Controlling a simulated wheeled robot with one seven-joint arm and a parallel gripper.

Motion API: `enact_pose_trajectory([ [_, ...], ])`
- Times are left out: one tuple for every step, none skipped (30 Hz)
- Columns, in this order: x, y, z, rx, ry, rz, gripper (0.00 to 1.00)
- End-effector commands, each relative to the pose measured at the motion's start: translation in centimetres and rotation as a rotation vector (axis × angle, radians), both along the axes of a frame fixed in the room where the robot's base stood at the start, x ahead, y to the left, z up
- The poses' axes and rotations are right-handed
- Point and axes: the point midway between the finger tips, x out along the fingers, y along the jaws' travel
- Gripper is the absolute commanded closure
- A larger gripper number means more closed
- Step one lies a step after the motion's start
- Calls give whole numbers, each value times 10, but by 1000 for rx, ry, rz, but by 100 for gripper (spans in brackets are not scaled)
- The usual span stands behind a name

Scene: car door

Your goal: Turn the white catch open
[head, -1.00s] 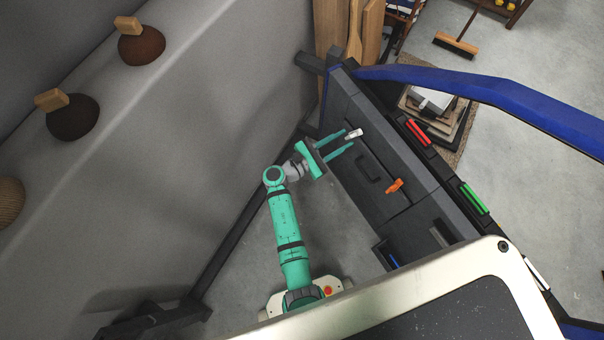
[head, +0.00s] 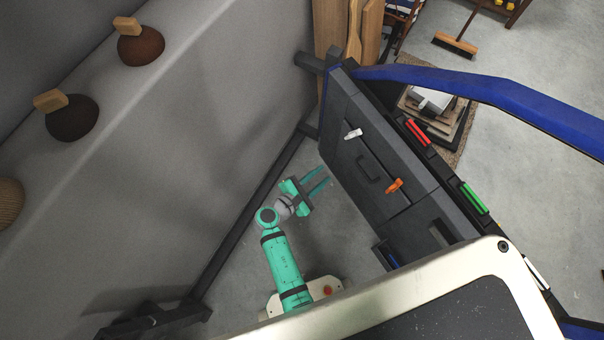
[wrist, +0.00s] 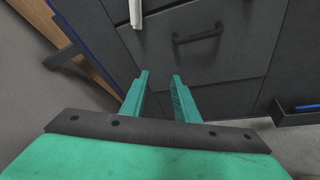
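The white catch (head: 353,134) is on the upper left part of the dark grey car door panel (head: 340,160). In the wrist view the catch (wrist: 135,12) shows at the top, partly cut off by the frame edge, and hangs roughly upright there. My gripper (head: 324,178) is open and empty, with its two teal fingers apart. It is below and to the left of the catch in the head view, clear of it. In the wrist view the fingertips (wrist: 160,75) point at the panel below the catch, with nothing between them.
An orange catch (head: 395,186) and a dark pull handle (head: 369,168) are on the same panel. Red (head: 417,132) and green (head: 474,198) pieces sit along the door's top. A grey sloped wall (head: 150,170) stands left of my arm. Floor shows between.

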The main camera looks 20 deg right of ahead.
Motion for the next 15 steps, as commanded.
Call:
enact_pose_trajectory([
  [-7, 4, -6, 35, -14, 10, 72],
  [-10, 6, -9, 58, -25, 16, 72],
  [-14, 10, -14, 90, -39, 25, 72],
  [-18, 13, -16, 113, -51, 30, 72],
  [-21, 16, -19, 138, -62, 36, 72],
  [-25, 19, -23, 168, -77, 42, 72],
  [-28, 22, -25, 193, -89, 48, 72],
  [-31, 25, -27, 217, -101, 52, 72],
  [-36, 29, -31, 253, -118, 57, 72],
  [-40, 32, -32, 277, -131, 60, 72],
  [-43, 35, -35, 303, -144, 63, 72],
  [-48, 39, -37, 338, -162, 67, 72],
  [-51, 42, -38, 363, -175, 69, 72],
  [-54, 46, -39, 389, -189, 71, 72],
  [-59, 50, -41, 422, -207, 75, 72],
])
